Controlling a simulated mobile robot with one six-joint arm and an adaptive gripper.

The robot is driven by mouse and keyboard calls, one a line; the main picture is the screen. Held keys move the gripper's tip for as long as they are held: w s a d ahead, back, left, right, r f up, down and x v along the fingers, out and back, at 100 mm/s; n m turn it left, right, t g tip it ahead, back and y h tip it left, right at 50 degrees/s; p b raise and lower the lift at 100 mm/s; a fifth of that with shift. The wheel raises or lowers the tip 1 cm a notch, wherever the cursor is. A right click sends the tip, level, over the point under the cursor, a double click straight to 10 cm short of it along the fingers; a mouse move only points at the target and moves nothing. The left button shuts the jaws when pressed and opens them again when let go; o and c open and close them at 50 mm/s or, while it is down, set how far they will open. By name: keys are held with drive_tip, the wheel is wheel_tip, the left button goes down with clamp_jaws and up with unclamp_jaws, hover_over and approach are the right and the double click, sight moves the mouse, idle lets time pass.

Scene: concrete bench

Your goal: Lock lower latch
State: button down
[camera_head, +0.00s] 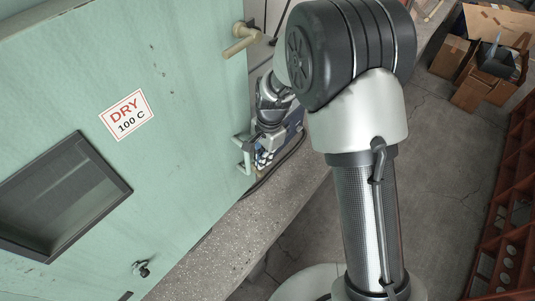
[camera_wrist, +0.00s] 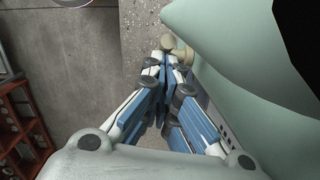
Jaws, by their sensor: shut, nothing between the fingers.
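The pale green door (camera_head: 185,80) fills the left of the head view. A beige latch handle (camera_head: 240,38) sticks out at its upper right edge. A pale bar handle (camera_head: 243,152) is on the same edge lower down, beside my gripper (camera_head: 263,160). In the wrist view a beige round-ended latch part (camera_wrist: 178,48) lies just beyond the fingertips of my gripper (camera_wrist: 168,68). Which latch this is, and whether the fingers touch it, I cannot tell. My gripper is shut and empty. In the head view my arm and gripper hide part of the area behind the door edge.
The speckled concrete bench (camera_head: 225,235) runs beneath the door. A blue-grey box (camera_head: 294,122) and a dark cable are close behind my gripper. Cardboard boxes (camera_head: 470,92) and a red-brown shelf (camera_head: 510,185) stand at the right. The floor between is open.

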drive_tip(key=shift+s+a, duration=0.6)
drive_tip(key=shift+s, duration=0.15)
idle(0.3)
wheel_tip(320, 180, up, 7)
drive_tip(key=shift+w+d+r, duration=0.2)
drive_tip(key=shift+d, duration=0.2)
